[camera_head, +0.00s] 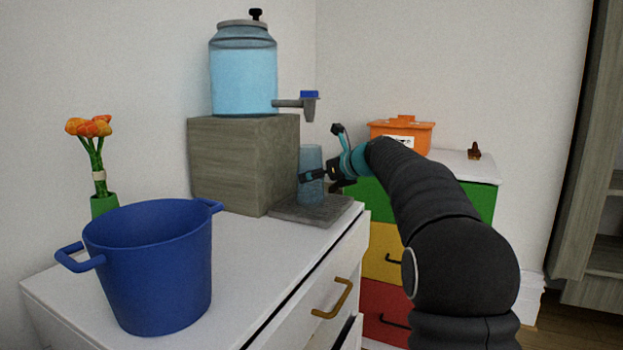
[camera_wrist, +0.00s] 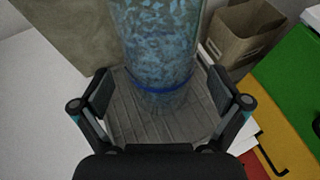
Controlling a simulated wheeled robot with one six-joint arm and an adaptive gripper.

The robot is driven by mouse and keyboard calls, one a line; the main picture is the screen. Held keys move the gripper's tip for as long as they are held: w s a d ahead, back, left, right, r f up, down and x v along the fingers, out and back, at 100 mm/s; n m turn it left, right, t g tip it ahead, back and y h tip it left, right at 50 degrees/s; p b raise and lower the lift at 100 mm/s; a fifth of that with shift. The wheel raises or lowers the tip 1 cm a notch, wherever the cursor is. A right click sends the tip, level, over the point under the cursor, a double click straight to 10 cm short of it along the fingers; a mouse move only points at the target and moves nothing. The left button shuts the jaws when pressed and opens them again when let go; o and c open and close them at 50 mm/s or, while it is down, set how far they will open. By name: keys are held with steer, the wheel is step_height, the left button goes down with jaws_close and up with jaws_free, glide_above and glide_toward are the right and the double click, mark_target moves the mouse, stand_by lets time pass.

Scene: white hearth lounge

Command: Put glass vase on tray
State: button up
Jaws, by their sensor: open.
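The glass vase (camera_head: 311,160) is a tall blue see-through cylinder. It appears to stand upright on the grey tray (camera_head: 328,214), below the dispenser's tap. In the wrist view the vase (camera_wrist: 155,45) rises from the slatted tray (camera_wrist: 135,125), with a darker blue band near its foot. My gripper (camera_head: 326,172) is at the vase's right side in the head view, one finger crossing in front of the glass. In the wrist view my gripper (camera_wrist: 160,95) is open, its fingers apart on either side of the vase's lower part, with visible gaps. The tray's near edge is partly hidden by my gripper.
A wooden block (camera_head: 235,165) bearing a water dispenser (camera_head: 243,80) stands left of the vase. A blue pot (camera_head: 150,270) and orange flowers (camera_head: 90,128) are nearer left. An orange box (camera_head: 402,134) sits on the colored drawer unit (camera_head: 480,200). White countertop between is clear.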

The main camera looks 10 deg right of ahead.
steer(key=v, duration=0.9)
steer(key=shift+s, duration=0.1)
steer(key=s+a+f+n+g+h, duration=0.15)
steer(key=s+a+f+n, duration=0.25)
steer(key=s+n, duration=0.45)
steer(key=s+a+f+n+g+h, duration=0.1)
steer(key=s+a+f+n+g, duration=0.25)
steer(key=s, duration=0.85)
steer(key=s+f+n+h, duration=0.2)
steer(key=s+f+n, duration=0.6)
steer(key=s, duration=0.3)
steer(key=s+d+f+n+h, duration=0.1)
steer(key=s+f+n+h, duration=0.1)
steer(key=s+f+n, duration=0.7)
steer(key=s, duration=0.2)
steer(key=shift+s+d+n+g, duration=0.35)
steer(key=shift+s+n+g, duration=0.05)
